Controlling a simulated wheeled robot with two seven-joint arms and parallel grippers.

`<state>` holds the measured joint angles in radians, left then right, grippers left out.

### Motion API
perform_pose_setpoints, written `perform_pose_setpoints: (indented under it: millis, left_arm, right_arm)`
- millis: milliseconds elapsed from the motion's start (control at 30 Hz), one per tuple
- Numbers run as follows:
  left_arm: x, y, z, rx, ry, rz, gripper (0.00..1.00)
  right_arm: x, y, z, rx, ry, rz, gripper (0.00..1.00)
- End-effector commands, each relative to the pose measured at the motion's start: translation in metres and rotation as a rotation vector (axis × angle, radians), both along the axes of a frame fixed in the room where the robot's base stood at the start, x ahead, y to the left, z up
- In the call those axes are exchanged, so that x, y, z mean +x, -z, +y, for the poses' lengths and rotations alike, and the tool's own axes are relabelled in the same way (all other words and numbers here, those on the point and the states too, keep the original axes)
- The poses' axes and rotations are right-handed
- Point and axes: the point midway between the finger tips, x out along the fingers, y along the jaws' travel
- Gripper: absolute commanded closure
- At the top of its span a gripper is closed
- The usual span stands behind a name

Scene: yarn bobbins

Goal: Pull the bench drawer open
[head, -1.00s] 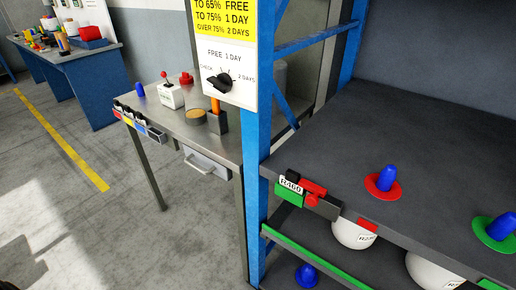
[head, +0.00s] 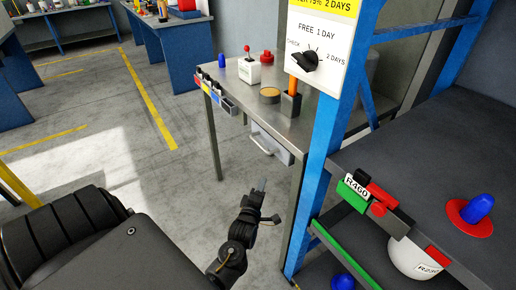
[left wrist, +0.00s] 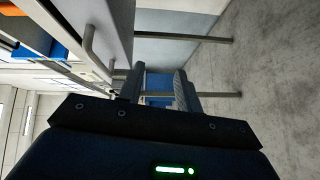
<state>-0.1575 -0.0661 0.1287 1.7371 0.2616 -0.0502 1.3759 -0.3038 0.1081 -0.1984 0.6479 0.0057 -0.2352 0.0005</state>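The bench (head: 285,110) is a grey metal table. Its pale drawer (head: 278,149) hangs under the top, with a light bar handle (head: 262,146) on its front. My left gripper (head: 268,203) is in front of and below the drawer, apart from it. In the left wrist view, the two fingers of my left gripper (left wrist: 157,90) are spread with nothing between them. The handle (left wrist: 90,48) shows there to the left of the fingers, on the drawer front (left wrist: 115,28). I cannot tell if the drawer is fully shut. My right gripper is not in view.
A blue rack post (head: 325,160) with a dial sign (head: 315,48) stands right of the bench. The rack shelf (head: 420,170) carries a blue bobbin on a red base (head: 477,209). Small coloured bins (head: 213,92) hang on the bench's left edge. The floor left of the bench is clear.

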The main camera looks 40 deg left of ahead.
Motion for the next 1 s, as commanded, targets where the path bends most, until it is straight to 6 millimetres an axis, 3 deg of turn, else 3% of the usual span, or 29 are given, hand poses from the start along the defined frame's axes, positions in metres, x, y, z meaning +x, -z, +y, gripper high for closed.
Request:
perform_pose_setpoints:
  millis: [33, 100, 233, 467, 1000]
  left_arm:
    - [0.000, -0.030, 0.010, -0.053, -0.035, -0.098, 0.66]
    - [-0.002, -0.060, 0.021, -0.113, -0.067, -0.197, 0.66]
    - [-0.007, -0.088, 0.031, -0.169, -0.092, -0.294, 0.66]
    - [-0.002, -0.094, 0.035, -0.178, -0.094, -0.309, 0.66]
    - [0.075, -0.106, 0.077, -0.176, -0.093, -0.306, 0.66]
  right_arm:
    - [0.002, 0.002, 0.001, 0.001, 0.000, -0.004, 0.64]
    - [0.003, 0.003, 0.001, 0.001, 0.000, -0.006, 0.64]
    - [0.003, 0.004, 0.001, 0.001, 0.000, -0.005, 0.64]
    - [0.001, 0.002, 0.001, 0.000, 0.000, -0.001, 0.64]
    - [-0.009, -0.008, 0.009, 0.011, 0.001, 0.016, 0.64]
